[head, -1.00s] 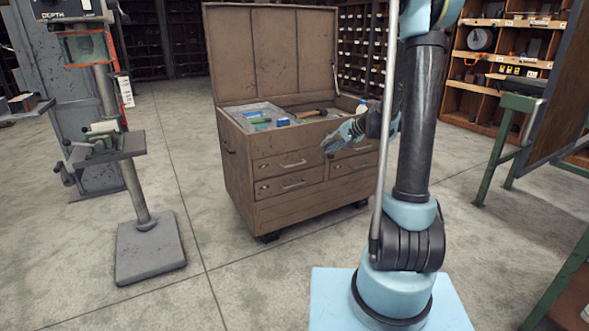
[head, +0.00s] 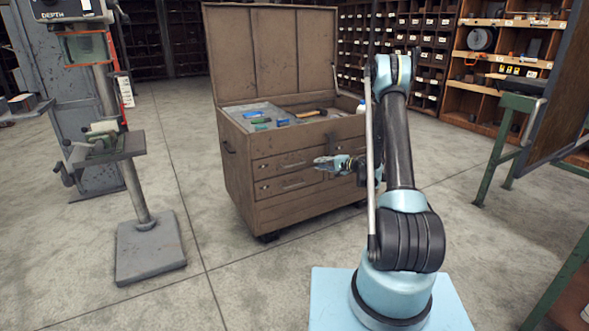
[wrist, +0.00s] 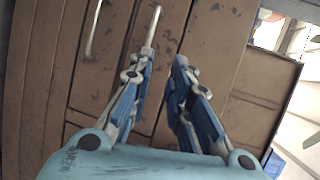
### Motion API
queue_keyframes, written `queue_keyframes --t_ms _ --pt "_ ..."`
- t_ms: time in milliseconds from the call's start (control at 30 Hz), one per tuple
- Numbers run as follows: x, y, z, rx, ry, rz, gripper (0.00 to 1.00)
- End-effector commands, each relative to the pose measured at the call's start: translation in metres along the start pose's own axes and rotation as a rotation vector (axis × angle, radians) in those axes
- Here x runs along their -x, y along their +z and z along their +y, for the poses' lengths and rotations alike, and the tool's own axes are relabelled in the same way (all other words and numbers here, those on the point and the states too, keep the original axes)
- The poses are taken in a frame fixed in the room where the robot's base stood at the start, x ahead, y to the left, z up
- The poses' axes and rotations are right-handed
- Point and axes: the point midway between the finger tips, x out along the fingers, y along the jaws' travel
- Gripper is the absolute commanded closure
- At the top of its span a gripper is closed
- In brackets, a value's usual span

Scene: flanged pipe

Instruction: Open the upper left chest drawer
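The brown chest (head: 240,190) stands on the floor with its lid up. Its upper left drawer (head: 268,166) looks closed, with a pale bar handle (head: 293,164) on its front. In the wrist view this handle (wrist: 151,28) shows beyond the tip of the left finger. My gripper (head: 319,162) is in front of the chest, just right of that handle in the head view. In the wrist view its two fingers (wrist: 165,62) are apart with nothing between them. I cannot tell whether a finger touches the handle.
The lower left drawer's handle (head: 292,184) is just below, also in the wrist view (wrist: 92,28). Tools lie in the chest's open top. A drill press (head: 130,180) stands at left and a green-legged table (head: 500,130) at right.

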Motion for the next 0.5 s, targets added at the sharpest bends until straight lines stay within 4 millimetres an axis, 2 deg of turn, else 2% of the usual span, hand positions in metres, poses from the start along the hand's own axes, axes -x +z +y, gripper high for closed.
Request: queue_keyframes --t_ms 100,200,367,500 --pt "-0.007 -0.005 0.018 -0.025 -0.035 0.004 0.82" --pt "-0.011 -0.007 0.028 -0.039 -0.054 0.006 0.82" --pt "-0.015 -0.008 0.034 -0.050 -0.069 0.008 0.82" --pt "-0.026 -0.008 0.033 -0.050 -0.070 0.007 0.82"
